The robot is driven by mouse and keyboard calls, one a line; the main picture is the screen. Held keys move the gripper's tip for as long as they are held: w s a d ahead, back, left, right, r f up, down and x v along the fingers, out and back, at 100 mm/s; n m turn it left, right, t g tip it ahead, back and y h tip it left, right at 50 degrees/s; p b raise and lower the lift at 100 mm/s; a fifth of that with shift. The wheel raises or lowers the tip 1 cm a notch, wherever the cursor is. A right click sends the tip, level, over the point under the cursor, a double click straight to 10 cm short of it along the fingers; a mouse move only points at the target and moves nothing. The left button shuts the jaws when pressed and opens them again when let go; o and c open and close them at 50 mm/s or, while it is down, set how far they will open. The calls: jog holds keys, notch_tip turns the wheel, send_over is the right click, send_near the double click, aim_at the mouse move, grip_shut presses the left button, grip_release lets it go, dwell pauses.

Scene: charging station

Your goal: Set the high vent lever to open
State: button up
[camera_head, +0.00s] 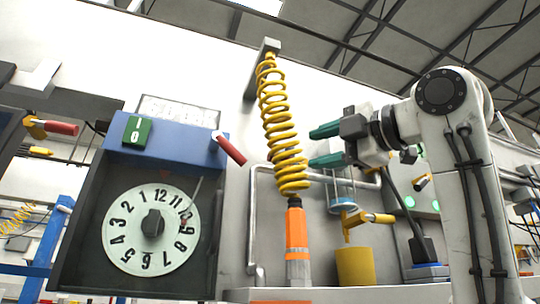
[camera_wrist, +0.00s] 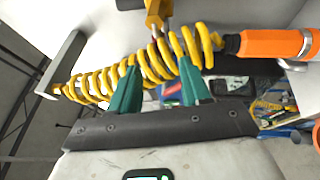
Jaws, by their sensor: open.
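My gripper (camera_head: 324,146) is open, its two green fingers apart and pointing left, just right of the yellow coiled hose. In the wrist view, my gripper (camera_wrist: 160,82) has the coils across its fingertips, with nothing seen clamped. No label marks the high vent lever. A red-handled lever (camera_head: 231,149) is at the right of the blue-topped dial box, tilted down to the right. Another red-handled lever (camera_head: 58,127) is at far left. A yellow lever (camera_head: 372,218) sits above a yellow cylinder, below my gripper. A yellow part (camera_wrist: 155,16) shows at the wrist view's top.
The yellow coiled hose (camera_head: 281,125) hangs from a wall bracket (camera_head: 262,66) and ends in an orange nozzle (camera_head: 296,228). It is close to my fingers. The dial box (camera_head: 120,272) stands left. A grey pipe (camera_head: 254,225) runs behind the hose.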

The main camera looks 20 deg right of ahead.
aim_at(286, 157)
jog(key=p+x, duration=0.4)
jog(key=x, duration=0.5)
jog(key=shift+w+a+r, duration=0.1)
jog(key=shift+w+a, duration=0.2)
jog(key=shift+w, duration=0.3)
jog(key=shift+c, duration=0.4)
grip_shut()
